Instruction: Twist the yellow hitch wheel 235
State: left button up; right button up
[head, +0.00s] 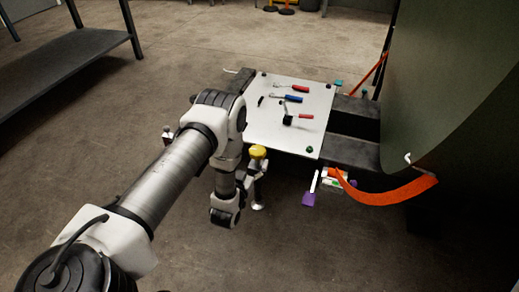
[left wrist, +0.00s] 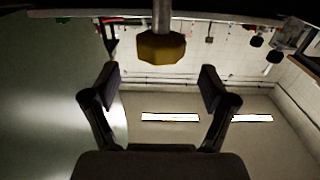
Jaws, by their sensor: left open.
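The wheel appears just past the fingertips, and I see no contact. In the head view my left wrist hangs just left of the wheel, and its fingers are hard to make out. My right gripper is not in view.
The white tool board (head: 260,130) carries red and blue-handled tools. Right of it are dark beams (head: 352,150), an orange strap (head: 395,193) and a large curved green panel (head: 450,100). A purple-tipped tool (head: 309,198) is in front. A grey bench (head: 75,55) stands far left.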

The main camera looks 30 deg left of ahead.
aim_at(254, 156)
pick_arm(q)
jog(key=b+x, duration=0.1)
jog(key=x, duration=0.3)
jog(key=shift+w+f+b, duration=0.25)
jog(key=shift+w+b, duration=0.15)
jog(key=shift+w+a+r, duration=0.1)
jog(key=shift+w+r, duration=0.05)
jog(key=shift+w, duration=0.15)
jog(key=c, duration=1.2)
jog(key=shift+o, duration=0.2)
